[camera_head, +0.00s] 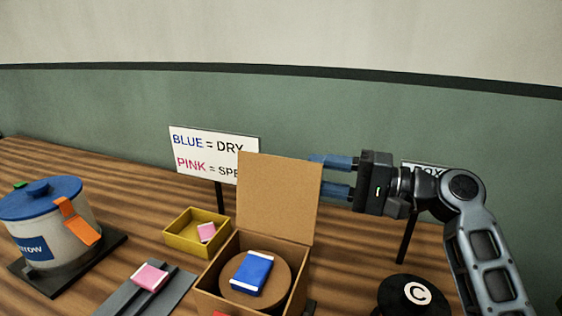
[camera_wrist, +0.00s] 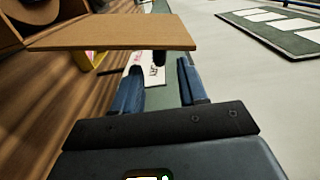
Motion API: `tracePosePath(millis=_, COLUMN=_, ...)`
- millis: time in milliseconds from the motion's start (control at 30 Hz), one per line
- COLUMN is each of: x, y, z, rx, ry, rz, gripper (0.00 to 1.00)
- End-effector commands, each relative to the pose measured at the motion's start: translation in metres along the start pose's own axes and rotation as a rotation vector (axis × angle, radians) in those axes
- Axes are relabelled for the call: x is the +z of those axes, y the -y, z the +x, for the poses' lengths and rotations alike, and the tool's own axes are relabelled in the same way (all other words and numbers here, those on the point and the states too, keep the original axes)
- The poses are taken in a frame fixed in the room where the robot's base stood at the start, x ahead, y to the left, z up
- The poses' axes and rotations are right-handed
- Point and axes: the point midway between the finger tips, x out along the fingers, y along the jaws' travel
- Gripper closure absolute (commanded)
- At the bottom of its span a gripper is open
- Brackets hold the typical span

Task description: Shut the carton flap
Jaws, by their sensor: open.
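The brown carton (camera_head: 214,270) stands open on the wooden table in the head view. Its flap (camera_head: 277,196) stands upright at the back edge. Inside the carton is a round brown spool (camera_head: 283,280) with a blue packet (camera_head: 252,272) on top. My gripper (camera_head: 319,174) is open and empty, its blue fingers pointing left at the flap's upper right edge. In the wrist view the flap (camera_wrist: 115,32) lies across the picture just beyond the fingertips of my gripper (camera_wrist: 160,70). I cannot tell whether they touch it.
A yellow bin (camera_head: 183,243) with a pink packet sits behind left of the carton. A grey rail (camera_head: 128,298) holds another pink packet. A blue-lidded pot (camera_head: 50,240) stands far left. A black round object marked C (camera_head: 400,298) is at right. A sign (camera_head: 200,150) stands behind.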

Motion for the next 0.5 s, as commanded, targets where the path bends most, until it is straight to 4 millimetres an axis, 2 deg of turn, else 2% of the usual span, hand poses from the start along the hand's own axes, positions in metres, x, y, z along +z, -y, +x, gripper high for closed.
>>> tracePosePath(millis=300, x=0.001, y=0.001, z=0.049, rx=0.002, ry=0.003, rz=0.0, gripper=0.58)
tracePosePath(millis=500, x=0.001, y=0.0, z=0.065, rx=0.001, ry=0.003, rz=0.0, gripper=0.58)
